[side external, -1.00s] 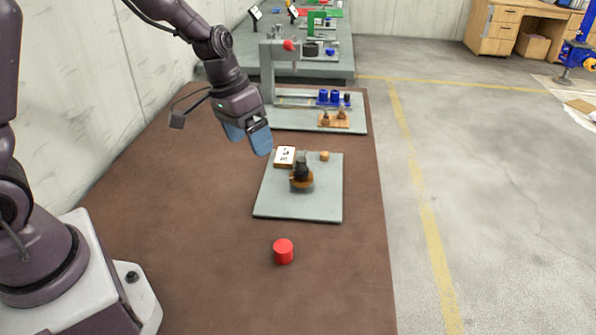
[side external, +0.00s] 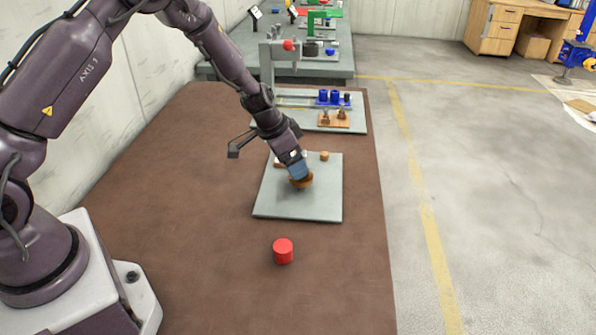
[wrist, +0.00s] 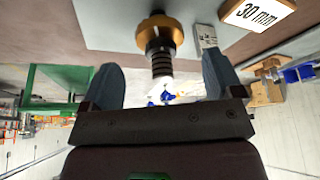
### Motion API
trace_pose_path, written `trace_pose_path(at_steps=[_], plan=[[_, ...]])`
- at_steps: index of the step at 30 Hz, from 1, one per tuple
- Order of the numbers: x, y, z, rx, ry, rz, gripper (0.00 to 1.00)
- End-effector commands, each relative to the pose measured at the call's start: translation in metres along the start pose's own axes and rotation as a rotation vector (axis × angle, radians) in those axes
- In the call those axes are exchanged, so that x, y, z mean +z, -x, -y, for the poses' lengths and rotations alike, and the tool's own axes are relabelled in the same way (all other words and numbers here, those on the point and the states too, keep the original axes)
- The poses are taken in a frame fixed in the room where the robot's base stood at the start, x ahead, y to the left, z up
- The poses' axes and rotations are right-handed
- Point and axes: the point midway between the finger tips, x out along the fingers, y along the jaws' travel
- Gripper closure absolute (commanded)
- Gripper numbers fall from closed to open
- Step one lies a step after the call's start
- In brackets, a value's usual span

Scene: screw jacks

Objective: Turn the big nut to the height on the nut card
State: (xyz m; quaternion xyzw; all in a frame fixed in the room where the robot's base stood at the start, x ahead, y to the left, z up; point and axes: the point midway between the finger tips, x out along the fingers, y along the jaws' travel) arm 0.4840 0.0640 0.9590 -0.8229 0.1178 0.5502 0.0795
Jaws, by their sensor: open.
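The big nut (side external: 303,182) is an orange-brown ring low on a dark upright screw, over a grey plate (side external: 275,205). In the wrist view the big nut (wrist: 153,34) is a brass ring around the black threaded screw (wrist: 161,62). My gripper (side external: 299,172) is pointed down over the screw. In the wrist view my gripper (wrist: 160,65) is open, its blue fingers on either side of the screw and short of the nut; I see no contact. The nut card (wrist: 259,13) reads "30 mm". In the side view my gripper hides most of the card and screw.
A small tan piece (side external: 324,156) stands on the plate's far part. A red cylinder (side external: 283,251) stands on the brown table in front. Another grey plate (side external: 284,119) behind holds blue cylinders (side external: 335,97) and a wooden tray (side external: 323,124). The table left of the plate is clear.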

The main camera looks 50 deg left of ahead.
Motion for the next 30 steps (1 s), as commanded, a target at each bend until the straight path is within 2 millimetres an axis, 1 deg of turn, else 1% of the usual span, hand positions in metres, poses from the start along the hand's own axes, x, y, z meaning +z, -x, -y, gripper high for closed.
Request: trace_pose_path(at_steps=[1, 3, 6, 9, 13, 20, 21, 23, 24, 26, 27, 30], plan=[[0.001, -0.011, 0.000, 0.002, 0.000, 0.003, 0.14], [0.001, -0.023, -0.001, 0.002, 0.001, 0.003, 0.14], [0.000, -0.035, 0.000, 0.000, 0.000, 0.002, 0.14], [0.000, -0.043, 0.000, 0.000, 0.001, 0.001, 0.14], [0.000, -0.047, 0.000, 0.000, -0.001, 0.000, 0.14], [0.000, -0.047, 0.000, 0.000, 0.000, 0.000, 0.14], [0.000, -0.047, 0.000, 0.000, 0.000, 0.000, 0.23], [0.000, -0.047, 0.000, 0.000, 0.000, 0.000, 0.37], [0.000, -0.047, 0.000, 0.000, 0.000, 0.000, 0.46], [0.000, -0.047, 0.000, 0.000, 0.000, 0.000, 0.60], [0.000, -0.047, 0.000, 0.000, 0.000, 0.000, 0.64], [0.000, -0.047, 0.000, -0.001, 0.001, 0.000, 0.64]])
